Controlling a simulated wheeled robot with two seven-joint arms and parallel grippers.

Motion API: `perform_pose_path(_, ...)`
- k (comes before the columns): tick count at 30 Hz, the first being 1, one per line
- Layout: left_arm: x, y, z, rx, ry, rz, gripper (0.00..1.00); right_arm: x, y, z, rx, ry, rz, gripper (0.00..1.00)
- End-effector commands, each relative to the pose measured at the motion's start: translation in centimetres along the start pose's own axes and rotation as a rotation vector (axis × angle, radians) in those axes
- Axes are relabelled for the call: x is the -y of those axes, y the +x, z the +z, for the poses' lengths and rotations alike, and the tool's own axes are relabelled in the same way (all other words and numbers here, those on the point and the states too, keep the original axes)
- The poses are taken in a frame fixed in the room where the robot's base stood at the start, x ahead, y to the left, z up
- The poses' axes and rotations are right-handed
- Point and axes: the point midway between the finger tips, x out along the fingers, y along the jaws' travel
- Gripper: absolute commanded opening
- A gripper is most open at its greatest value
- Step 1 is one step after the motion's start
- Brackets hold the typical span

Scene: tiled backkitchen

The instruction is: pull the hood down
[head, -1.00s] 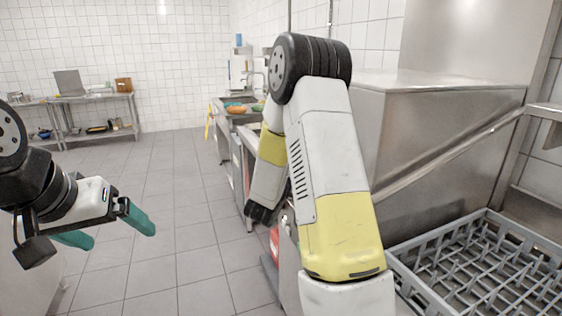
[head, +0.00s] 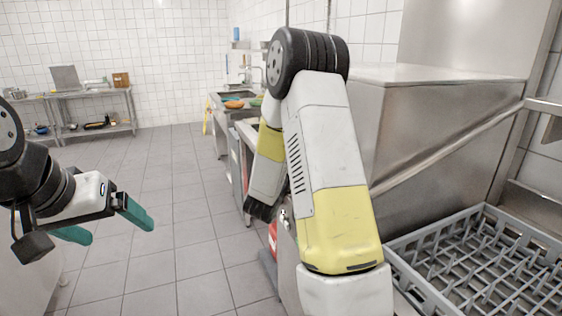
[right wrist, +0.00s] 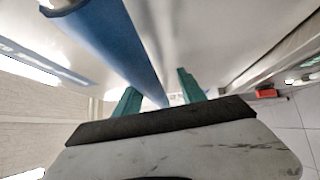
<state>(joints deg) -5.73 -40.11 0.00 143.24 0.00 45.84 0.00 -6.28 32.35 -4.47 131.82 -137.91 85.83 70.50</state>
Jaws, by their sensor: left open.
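The hood (head: 450,125) is a large steel box at the right of the head view, and it stands lowered behind the dish rack. A steel bar (head: 450,150) runs slantwise across its side. In the right wrist view, a blue bar (right wrist: 110,45), probably the hood's handle, runs from the upper left down toward the gap between my right fingers. My right gripper (right wrist: 158,95) has its green fingers apart, one on each side of the bar's far end; I cannot tell contact. The head view hides this gripper behind my right arm. My left gripper (head: 119,228) is open and empty at the left.
A grey dish rack (head: 480,265) lies at the lower right, in front of the hood. A counter with a sink (head: 235,103) stands beyond my right arm. A steel table (head: 95,95) stands at the far left wall. The tiled floor between is clear.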

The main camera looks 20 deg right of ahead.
Motion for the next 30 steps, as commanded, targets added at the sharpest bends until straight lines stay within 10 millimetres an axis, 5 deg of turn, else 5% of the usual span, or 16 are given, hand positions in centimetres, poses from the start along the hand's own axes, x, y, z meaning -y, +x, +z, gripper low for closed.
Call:
perform_pose_path(16,0.0,0.0,0.0,0.0,0.0,0.0,0.89,0.1,-7.1,-0.1,-0.002,-0.001,-0.002,0.48)
perform_pose_path(30,0.0,0.0,0.0,0.0,0.0,0.0,0.89,0.0,-7.8,0.0,0.0,0.0,0.0,0.48)
